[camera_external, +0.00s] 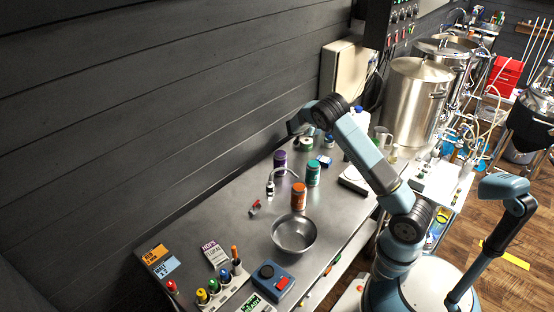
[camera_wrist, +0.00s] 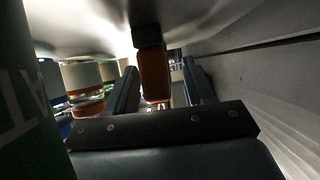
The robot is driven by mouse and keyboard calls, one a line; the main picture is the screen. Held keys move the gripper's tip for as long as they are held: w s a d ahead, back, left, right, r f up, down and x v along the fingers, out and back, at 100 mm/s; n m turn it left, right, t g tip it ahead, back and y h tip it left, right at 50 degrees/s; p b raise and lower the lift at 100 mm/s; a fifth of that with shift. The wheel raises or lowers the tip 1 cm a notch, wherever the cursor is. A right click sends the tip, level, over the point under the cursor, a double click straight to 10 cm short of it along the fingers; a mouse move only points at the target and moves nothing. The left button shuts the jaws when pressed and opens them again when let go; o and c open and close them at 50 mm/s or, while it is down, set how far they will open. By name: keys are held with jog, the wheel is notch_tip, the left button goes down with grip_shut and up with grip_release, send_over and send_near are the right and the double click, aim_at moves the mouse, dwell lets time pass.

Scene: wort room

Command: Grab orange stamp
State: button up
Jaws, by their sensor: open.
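In the wrist view an orange block-like thing with a dark end (camera_wrist: 154,75), which looks like the orange stamp, shows ahead of and between the two fingers of my gripper (camera_wrist: 163,85). The fingers stand apart, one on each side of it in the picture, and no contact is visible. I cannot tell how deep between the fingers it is. In the external view my gripper (camera_external: 292,128) is low over the far part of the steel table, close to the dark wall. I cannot make out the stamp there.
A green jar (camera_wrist: 20,95) fills the left edge of the wrist view, close by. On the steel table (camera_external: 225,215) stand a purple jar (camera_external: 280,162), a green jar (camera_external: 313,173), an orange jar (camera_external: 299,196) and a metal bowl (camera_external: 294,234). The plank wall (camera_external: 150,110) runs alongside.

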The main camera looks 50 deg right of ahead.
jog(key=shift+c, duration=0.2)
grip_shut()
dwell(0.3)
